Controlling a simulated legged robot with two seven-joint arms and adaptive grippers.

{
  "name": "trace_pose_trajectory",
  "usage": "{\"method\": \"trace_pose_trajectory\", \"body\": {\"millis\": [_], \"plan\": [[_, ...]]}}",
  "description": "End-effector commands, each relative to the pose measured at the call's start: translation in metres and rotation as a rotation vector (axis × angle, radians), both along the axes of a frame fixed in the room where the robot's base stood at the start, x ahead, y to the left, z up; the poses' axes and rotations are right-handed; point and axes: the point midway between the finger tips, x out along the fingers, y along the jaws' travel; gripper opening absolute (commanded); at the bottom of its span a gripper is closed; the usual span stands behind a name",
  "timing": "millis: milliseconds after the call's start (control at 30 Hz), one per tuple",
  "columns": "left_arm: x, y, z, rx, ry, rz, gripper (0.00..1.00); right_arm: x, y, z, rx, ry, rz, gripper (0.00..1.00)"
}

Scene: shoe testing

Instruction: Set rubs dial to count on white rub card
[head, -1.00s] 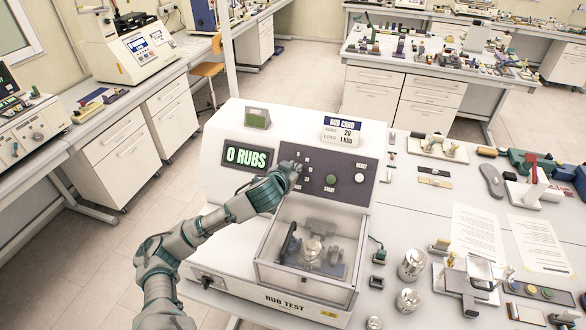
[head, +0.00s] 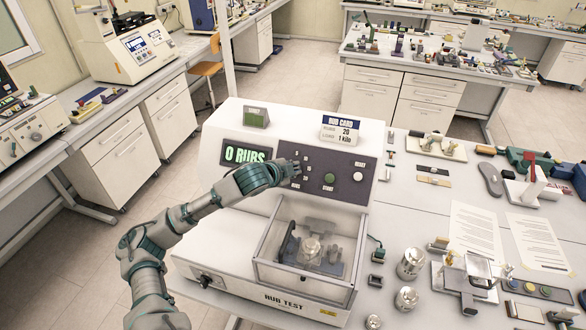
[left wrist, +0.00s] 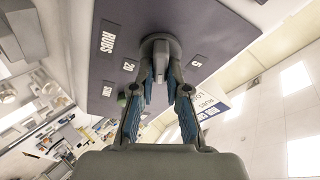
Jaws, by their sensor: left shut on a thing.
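The white rub card (head: 341,130) stands on top of the rub tester and reads 20 rubs and 1 kilo. The tester's display (head: 246,154) reads 0 RUBS. My left gripper (head: 292,171) is at the left part of the dark control panel (head: 342,178) and hides most of the rubs dial in the head view. In the left wrist view, the left gripper (left wrist: 161,82) is shut on the grip bar of the round grey dial (left wrist: 160,48). Labels 20 (left wrist: 129,65) and 5 (left wrist: 197,61) show beside the dial. Its exact setting is unclear. My right gripper is out of view.
A clear-walled chamber (head: 264,272) holding a metal fixture stands in front of the panel. Metal weights (head: 410,263) and papers (head: 474,235) lie on the bench at right.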

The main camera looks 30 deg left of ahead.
Motion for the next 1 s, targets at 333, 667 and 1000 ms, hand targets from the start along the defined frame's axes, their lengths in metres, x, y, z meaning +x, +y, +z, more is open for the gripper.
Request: {"method": "trace_pose_trajectory", "body": {"millis": [333, 667, 1000], "plan": [[-0.0014, -0.0001, -0.0065, 0.252, 0.075, -0.198, 0.00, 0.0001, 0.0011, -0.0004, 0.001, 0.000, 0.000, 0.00], [-0.0027, -0.0005, -0.0084, 0.484, 0.132, -0.385, 0.00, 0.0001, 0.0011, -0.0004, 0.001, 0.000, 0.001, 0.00], [-0.0036, -0.0008, -0.0099, 0.657, 0.174, -0.524, 0.00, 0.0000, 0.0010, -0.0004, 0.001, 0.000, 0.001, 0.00]]}}
